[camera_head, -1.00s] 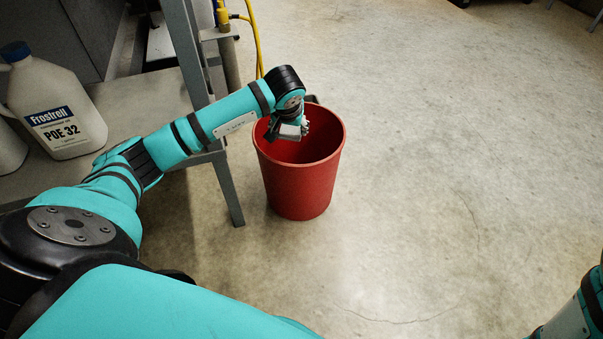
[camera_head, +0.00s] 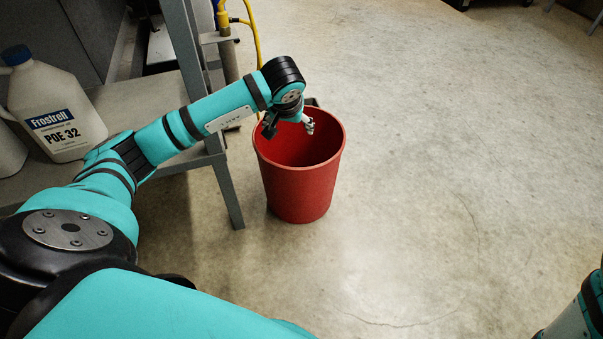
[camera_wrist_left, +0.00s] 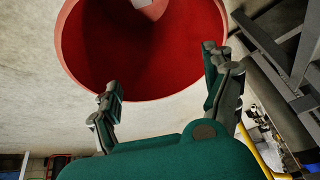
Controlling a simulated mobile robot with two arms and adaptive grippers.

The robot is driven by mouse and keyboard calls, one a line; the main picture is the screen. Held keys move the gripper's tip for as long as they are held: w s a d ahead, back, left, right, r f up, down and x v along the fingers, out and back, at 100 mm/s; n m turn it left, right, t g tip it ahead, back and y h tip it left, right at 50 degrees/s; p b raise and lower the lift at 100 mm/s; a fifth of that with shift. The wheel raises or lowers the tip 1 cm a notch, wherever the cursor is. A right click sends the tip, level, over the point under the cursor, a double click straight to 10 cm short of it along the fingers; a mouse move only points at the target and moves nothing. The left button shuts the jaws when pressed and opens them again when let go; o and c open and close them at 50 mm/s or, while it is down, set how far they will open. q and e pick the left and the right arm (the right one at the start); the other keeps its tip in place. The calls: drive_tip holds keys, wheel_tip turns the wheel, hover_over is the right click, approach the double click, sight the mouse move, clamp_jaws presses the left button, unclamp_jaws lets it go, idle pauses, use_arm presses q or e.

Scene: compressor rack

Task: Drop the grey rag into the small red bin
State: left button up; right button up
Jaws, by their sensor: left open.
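The red bin (camera_head: 300,190) stands upright on the floor beside the shelf leg. In the left wrist view its red wall (camera_wrist_left: 195,25) and open mouth show below the fingers. My left gripper (camera_head: 289,130) is over the bin's mouth, fingers spread and empty; the spread fingers also show in the left wrist view (camera_wrist_left: 163,75). A pale grey patch inside the bin, cut by the top edge of the wrist view, looks like the grey rag (camera_wrist_left: 148,8). In the head view the bin's bottom is hidden. My right arm shows at the lower right; its gripper is out of view.
A metal shelf (camera_head: 150,98) at the left holds a white Frostrell POE 32 jug (camera_head: 52,115). Its leg (camera_head: 228,190) stands close to the bin's left side. A yellow hose (camera_head: 255,35) hangs behind. The floor to the right is clear.

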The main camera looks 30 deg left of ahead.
use_arm(q)
drive_tip(key=v, duration=0.8)
